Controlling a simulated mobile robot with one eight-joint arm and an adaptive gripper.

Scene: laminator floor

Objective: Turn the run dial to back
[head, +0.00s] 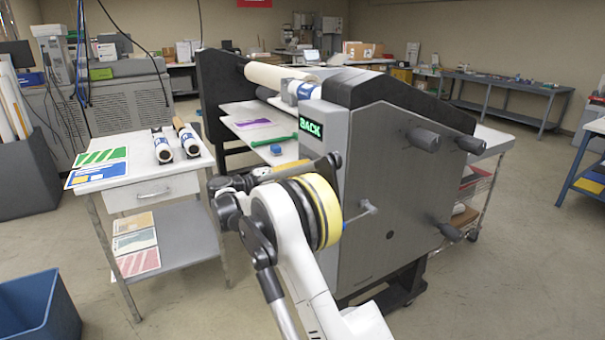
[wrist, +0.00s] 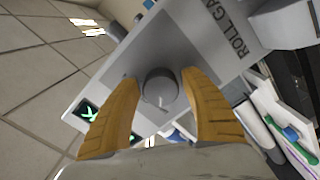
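The run dial (wrist: 160,90) is a round grey knob on the laminator's grey panel, with a small light pointer mark near its lower edge in the wrist view. My gripper (wrist: 160,78) is open, its two tan fingers on either side of the dial, with a visible gap to each side. In the head view my arm hides the dial.
A white side table (head: 140,184) with printed sheets and rolls stands at left. A blue bin (head: 42,310) is at lower left. Floor at right is clear.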

